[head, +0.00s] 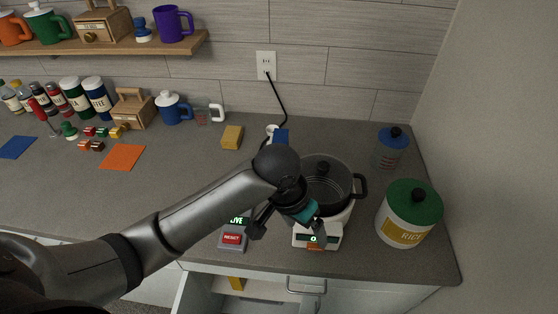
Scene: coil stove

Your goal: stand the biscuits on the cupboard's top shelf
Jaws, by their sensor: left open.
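I cannot pick out anything clearly marked as biscuits, and no cupboard with a top shelf shows clearly. My left gripper (288,234) is open over the front of the counter, with nothing visible between its fingers. Its fingers straddle the gap between a device with a red button (232,238) and the white stove (333,231). My left wrist hides part of the stove and the pot. My right gripper is not in view.
A dark pot (327,187) sits on the stove. A green-lidded rice canister (407,220) and blue-lidded jar (390,150) stand right. A wall shelf (110,45) holds mugs and a wooden box. Below, an open drawer (205,296) juts out.

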